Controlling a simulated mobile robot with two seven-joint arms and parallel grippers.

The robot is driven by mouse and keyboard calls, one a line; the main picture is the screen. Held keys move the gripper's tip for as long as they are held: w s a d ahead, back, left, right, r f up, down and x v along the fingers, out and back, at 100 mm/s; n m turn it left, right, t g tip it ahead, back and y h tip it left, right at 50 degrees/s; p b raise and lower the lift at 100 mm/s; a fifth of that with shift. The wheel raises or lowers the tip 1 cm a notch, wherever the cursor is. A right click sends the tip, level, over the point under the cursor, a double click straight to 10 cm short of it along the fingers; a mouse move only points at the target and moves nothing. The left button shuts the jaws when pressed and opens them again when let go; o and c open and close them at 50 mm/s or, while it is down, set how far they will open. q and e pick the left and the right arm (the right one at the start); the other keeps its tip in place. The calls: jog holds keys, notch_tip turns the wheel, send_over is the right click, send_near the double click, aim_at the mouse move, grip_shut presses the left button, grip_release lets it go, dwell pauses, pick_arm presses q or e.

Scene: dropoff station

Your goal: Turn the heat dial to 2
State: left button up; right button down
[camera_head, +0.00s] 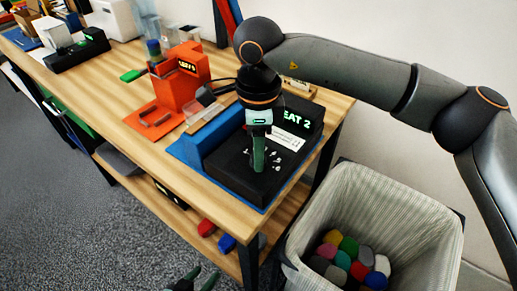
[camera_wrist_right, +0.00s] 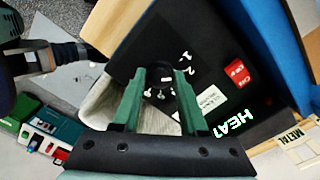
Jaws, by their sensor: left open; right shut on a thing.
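The black heat station (camera_head: 239,178) sits on a blue base at the near end of the wooden table. Its green display (camera_head: 295,119) reads "EAT 2" in the head view, its first letter hidden behind my right gripper. My right gripper (camera_head: 258,168) points down on the station's top, with its green fingers shut on the dial. In the right wrist view the dark round dial (camera_wrist_right: 160,92) sits between the fingertips, with white marks and numbers around it. The dial is hidden by the fingers in the head view. My left gripper (camera_head: 195,280) is open and empty, low at the bottom edge.
An orange device (camera_head: 182,78) stands on the table behind the station. A bin (camera_head: 347,190) with several coloured pieces stands on the floor to the right. Red and blue pieces (camera_head: 207,227) lie on the lower shelf. Another black device (camera_head: 77,53) is at the far left.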

pick_arm(q)
jog(key=shift+s+f, duration=0.1)
jog(key=shift+f, duration=0.05)
pick_arm(e)
jog(key=shift+c, duration=2.2)
grip_release()
pick_arm(q)
jog(key=shift+s+a+p, duration=0.2)
jog(key=shift+a+p, duration=0.05)
jog(key=shift+p, duration=0.15)
pick_arm(e)
notch_tip(320, 180, up, 13)
jog(key=shift+f, duration=0.2)
